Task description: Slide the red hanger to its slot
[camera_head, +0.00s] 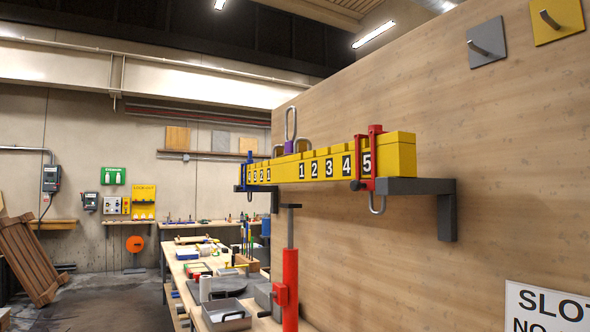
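The red hanger (367,160) sits around the yellow rail (400,155) near its right end, at the number 5. Its metal hook hangs below the rail. A blue hanger (246,171) sits at the far left end of the rail. A purple hanger (290,146) with a tall metal loop stands at the middle of the rail. Black number plates run along the rail's front: 1 to 5 on the right part, and smaller ones on the left part. Neither of my grippers is in view.
Dark brackets (447,215) hold the rail to a wooden wall (400,270). A red post with a black T-handle (290,275) stands below the rail. A cluttered workbench (215,285) is behind it. A partly cut-off white sign (550,308) is at the lower right.

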